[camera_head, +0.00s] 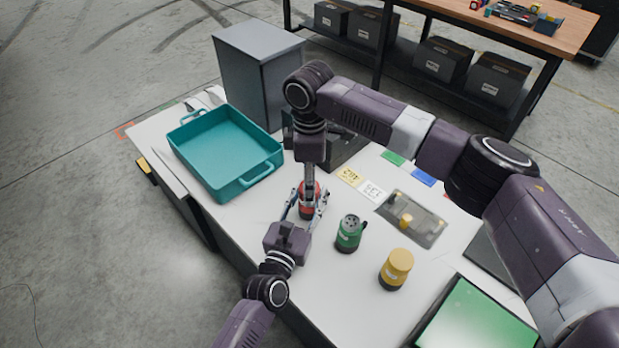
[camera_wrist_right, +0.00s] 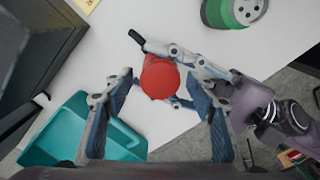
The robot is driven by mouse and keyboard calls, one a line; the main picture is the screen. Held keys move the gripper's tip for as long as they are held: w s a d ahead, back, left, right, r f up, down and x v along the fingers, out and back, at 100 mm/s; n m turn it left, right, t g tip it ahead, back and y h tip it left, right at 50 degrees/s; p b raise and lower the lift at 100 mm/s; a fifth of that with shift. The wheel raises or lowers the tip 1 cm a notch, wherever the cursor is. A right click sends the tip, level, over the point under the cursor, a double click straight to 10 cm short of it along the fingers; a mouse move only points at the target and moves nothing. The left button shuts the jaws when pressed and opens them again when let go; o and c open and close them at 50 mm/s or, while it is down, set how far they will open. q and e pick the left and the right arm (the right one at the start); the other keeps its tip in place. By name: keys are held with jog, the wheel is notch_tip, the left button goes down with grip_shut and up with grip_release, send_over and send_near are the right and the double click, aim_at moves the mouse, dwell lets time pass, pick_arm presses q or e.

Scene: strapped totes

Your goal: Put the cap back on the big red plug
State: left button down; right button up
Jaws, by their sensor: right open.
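The big red plug (camera_head: 309,208) stands upright on the white table. In the right wrist view a smooth round red top (camera_wrist_right: 160,78) faces me with no holes showing; it looks like the cap on the plug, but I cannot tell whether it is fully seated. My left gripper (camera_head: 306,203) comes in low from the front, its fingers on both sides of the plug's body and closed on it. My right gripper (camera_head: 310,184) points straight down over the plug. In its wrist view its fingers (camera_wrist_right: 162,90) are spread, one on each side of the red top with gaps.
A green plug (camera_head: 349,233) with holes in its top and a yellow plug (camera_head: 397,268) stand to the right. A teal tote (camera_head: 222,186) lies left, a grey cabinet (camera_head: 257,75) behind. A dark tray (camera_head: 432,228) holds a small yellow piece. Coloured cards lie nearby.

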jog(key=shift+c, duration=0.6)
jog(key=c, duration=1.1)
jog(key=m, duration=0.8)
jog(key=o, duration=1.4)
jog(key=shift+c, duration=0.2)
notch_tip(320, 180, up, 12)
